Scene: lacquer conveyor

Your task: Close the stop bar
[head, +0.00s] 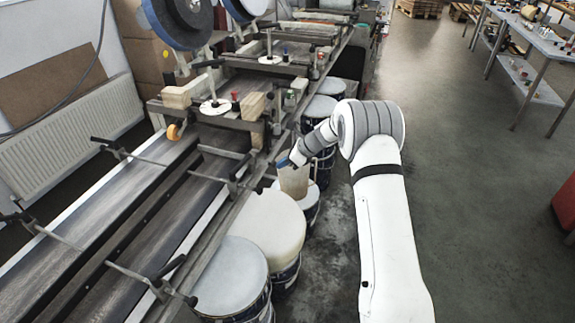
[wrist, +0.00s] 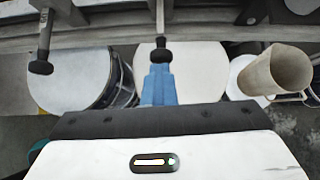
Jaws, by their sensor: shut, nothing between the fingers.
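My gripper (wrist: 160,84) shows its blue fingers together in the wrist view, with nothing held. A black knob (wrist: 161,55) on the end of a grey bar stands right at the fingertips; whether they touch I cannot tell. A second bar with a black knob (wrist: 41,66) is to its left. In the head view, my gripper (head: 284,160) is low beside the conveyor's right edge. Several bars with black handles (head: 243,165) cross or edge the conveyor (head: 150,190). Which one is the stop bar I cannot tell for certain.
White-lidded drums (head: 231,276) stand along the conveyor's right side, under and around my gripper. A beige cup (head: 293,181) stands on one, close to the gripper; it also shows in the wrist view (wrist: 283,70). Open grey floor (head: 480,220) lies to the right.

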